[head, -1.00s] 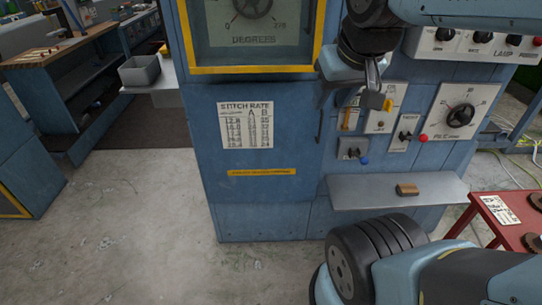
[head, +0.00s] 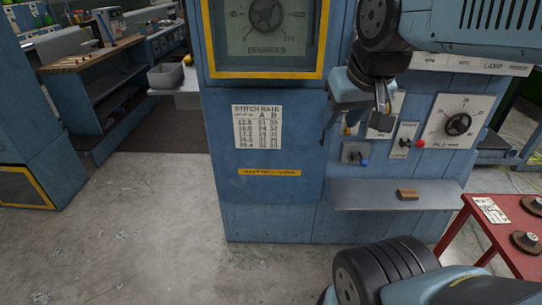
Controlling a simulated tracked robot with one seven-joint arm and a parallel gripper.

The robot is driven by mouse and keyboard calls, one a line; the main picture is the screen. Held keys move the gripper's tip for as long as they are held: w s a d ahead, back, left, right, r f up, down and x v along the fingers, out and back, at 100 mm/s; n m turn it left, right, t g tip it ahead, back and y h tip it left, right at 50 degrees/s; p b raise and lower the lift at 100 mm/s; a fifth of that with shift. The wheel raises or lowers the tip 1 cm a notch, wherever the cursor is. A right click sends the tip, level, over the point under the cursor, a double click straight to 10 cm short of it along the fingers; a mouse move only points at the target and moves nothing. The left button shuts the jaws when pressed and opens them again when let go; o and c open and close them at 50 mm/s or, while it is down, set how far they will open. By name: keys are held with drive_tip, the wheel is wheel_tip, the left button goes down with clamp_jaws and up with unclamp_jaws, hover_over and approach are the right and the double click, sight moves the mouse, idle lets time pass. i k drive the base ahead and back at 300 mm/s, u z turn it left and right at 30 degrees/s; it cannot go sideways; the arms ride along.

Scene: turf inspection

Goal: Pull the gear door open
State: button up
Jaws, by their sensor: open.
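The gear door is most likely the blue lower panel (head: 265,190) on the front of the machine cabinet, with a stitch rate chart (head: 257,127) and a yellow label strip (head: 270,172). It looks closed and flush. A dark vertical handle (head: 325,134) shows at its right edge, partly hidden by my gripper. My gripper (head: 358,106) is open and empty, pointing down in front of the cabinet, just right of the handle. Whether it touches anything cannot be told.
A yellow-framed dial window (head: 265,40) is above the panel. Switches and a pile dial (head: 458,123) are to the right. A metal shelf (head: 360,197) with a small wooden block (head: 407,194) juts out below. A red table (head: 490,240) stands at right. The floor (head: 140,230) at left is clear.

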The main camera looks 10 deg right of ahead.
sight(269, 145)
drive_tip(key=u, duration=0.1)
drive_tip(key=i, duration=0.9)
drive_tip(key=z, duration=0.6)
drive_tip(key=k, duration=1.15)
drive_tip(key=z, duration=0.35)
drive_tip(key=i, duration=0.85)
drive_tip(key=z, duration=0.15)
